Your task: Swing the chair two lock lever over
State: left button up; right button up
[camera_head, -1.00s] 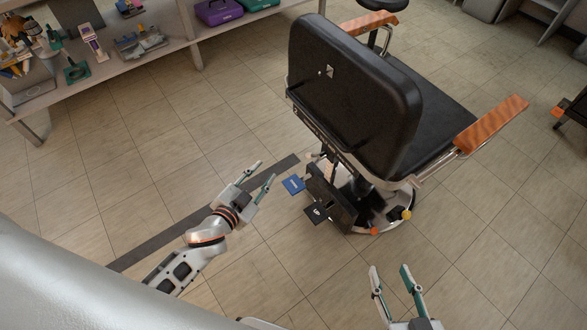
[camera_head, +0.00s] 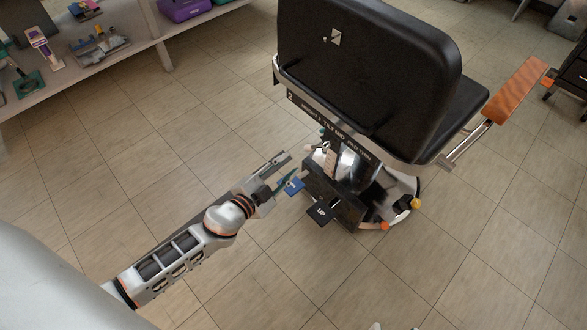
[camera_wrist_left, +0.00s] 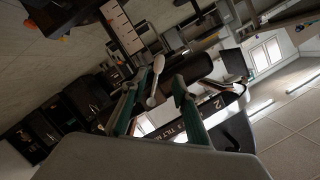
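Chair two (camera_head: 370,70) is a black padded chair with its back to me and a "2" on the label strip under the backrest. A pale lever with a rounded end (camera_wrist_left: 156,68) shows in the left wrist view, beyond and between the fingertips; it looks like the lock lever. In the head view a small pale lever (camera_head: 318,147) sits at the chair's column, under the backrest. My left gripper (camera_head: 287,169) is open, just left of that lever; its fingers also show in the wrist view (camera_wrist_left: 155,88). Contact with the lever cannot be told. Only my right gripper's tips (camera_head: 394,327) show, apart, at the bottom edge.
A blue pedal (camera_head: 292,187) and a black "UP" pedal (camera_head: 320,212) stick out low from the chair base. A wooden armrest (camera_head: 516,89) reaches out at right. A shelf with several items (camera_head: 100,62) stands at upper left. The floor between is clear.

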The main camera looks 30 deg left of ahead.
aim_at(306, 150)
pick_arm(q)
jog(key=b+x, duration=0.1)
jog(key=x, duration=0.7)
jog(key=shift+d+f, duration=0.1)
jog(key=shift+w, duration=0.2)
pick_arm(e)
jog(key=shift+s+a+f+m, duration=0.25)
jog(key=shift+s+a+m, duration=0.15)
jog(key=shift+a+m, duration=0.25)
pick_arm(q)
jog(key=shift+w+d, duration=0.1)
jog(key=shift+w, duration=0.25)
pick_arm(e)
jog(key=shift+f, duration=0.25)
